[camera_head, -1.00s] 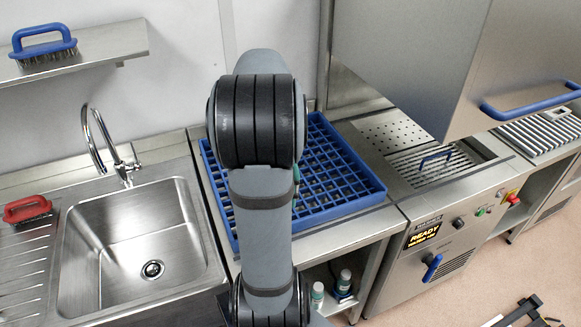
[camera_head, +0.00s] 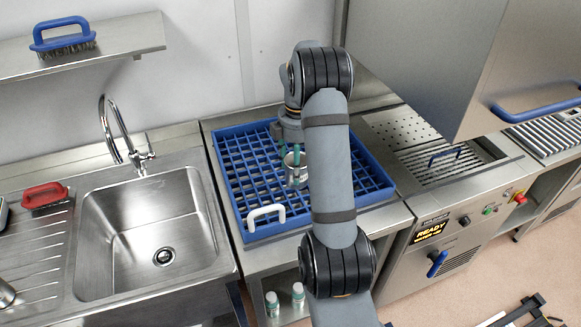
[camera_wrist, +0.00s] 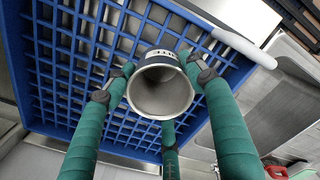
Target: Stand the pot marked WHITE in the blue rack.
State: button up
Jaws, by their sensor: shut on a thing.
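The pot (camera_head: 295,177) is a small steel cup with an open mouth. In the wrist view the pot (camera_wrist: 160,88) has a dark band with white letters, of which only the end, like "ITE", shows. My gripper (camera_head: 293,158) is shut on it; its green fingers (camera_wrist: 158,100) stand around the pot's sides. The blue rack (camera_head: 233,205) is a gridded tray on the steel counter, and it fills much of the wrist view (camera_wrist: 40,75). The pot is over the rack's grid, inside its walls. I cannot tell whether its base touches the grid.
A white handle (camera_head: 265,215) is at the rack's front left. A steel sink (camera_head: 150,235) with a tap (camera_head: 125,140) lies left, with a red brush (camera_head: 45,196) beside it. A machine with a raised hood (camera_head: 430,60) stands right. Most visible grid cells are empty.

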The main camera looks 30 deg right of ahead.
aim_at(290, 163)
jog(key=w+f, duration=0.1)
jog(key=w, duration=0.1)
jog(key=w+f+p, duration=0.1)
jog(key=w, duration=0.1)
jog(key=shift+a+f, duration=0.1)
notch_tip(290, 163, down, 4)
jog(key=shift+r+p, duration=0.1)
jog(key=shift+p, duration=0.9)
jog(key=shift+f, duration=0.25)
jog(key=shift+f+b, duration=0.15)
jog(key=shift+b, duration=0.15)
jog(key=o, duration=1.3)
notch_tip(290, 163, up, 12)
jog(key=shift+s+r+b, duration=0.1)
jog(key=shift+r+b, duration=0.15)
jog(key=shift+b, duration=0.25)
